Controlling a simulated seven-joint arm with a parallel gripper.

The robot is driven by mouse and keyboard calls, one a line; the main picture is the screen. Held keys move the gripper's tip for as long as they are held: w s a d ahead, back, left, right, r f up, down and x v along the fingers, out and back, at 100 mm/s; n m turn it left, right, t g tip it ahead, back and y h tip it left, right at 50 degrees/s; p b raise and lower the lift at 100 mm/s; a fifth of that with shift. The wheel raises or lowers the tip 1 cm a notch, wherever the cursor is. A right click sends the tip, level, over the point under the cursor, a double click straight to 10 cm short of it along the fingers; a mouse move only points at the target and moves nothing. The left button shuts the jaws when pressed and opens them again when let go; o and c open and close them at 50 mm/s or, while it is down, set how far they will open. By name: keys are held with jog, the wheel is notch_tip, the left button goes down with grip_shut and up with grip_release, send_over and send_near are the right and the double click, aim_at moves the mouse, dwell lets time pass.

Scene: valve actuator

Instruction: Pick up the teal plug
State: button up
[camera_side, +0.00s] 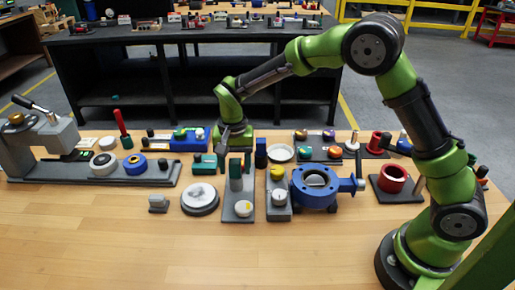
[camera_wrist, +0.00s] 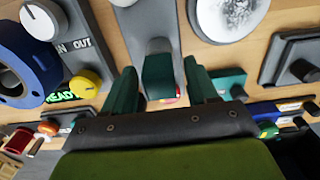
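The teal plug (camera_side: 236,176) stands upright on a long grey plate (camera_side: 238,213) in the middle of the bench. In the wrist view the plug (camera_wrist: 159,72) shows between the two dark teal fingers of my gripper (camera_wrist: 162,90). A gap shows on each side of it, so the fingers are open and seem apart from it. In the side view my gripper (camera_side: 235,153) points down over the plug from behind. The fingertips are partly hidden there, so their exact height against the plug is unclear.
A second teal block (camera_side: 205,164) lies just left. A round white-topped disc (camera_side: 200,197) is at front left. A grey panel with a yellow knob (camera_side: 277,173) and a blue valve body (camera_side: 315,187) stand close on the right. The front of the bench is clear.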

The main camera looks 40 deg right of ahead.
aim_at(235, 161)
grip_shut()
jog(key=shift+r, duration=0.15)
jog(key=shift+r, duration=0.65)
notch_tip(235, 161, up, 2)
jog(key=shift+s+r, duration=0.1)
jog(key=s+d, duration=0.1)
jog(key=s, duration=0.6)
jog(key=s+d+r, duration=0.1)
jog(key=s+d, duration=0.1)
jog(key=s, duration=0.6)
jog(key=shift+s+d, duration=0.2)
jog(key=shift+d, duration=0.1)
jog(key=shift+r, duration=0.1)
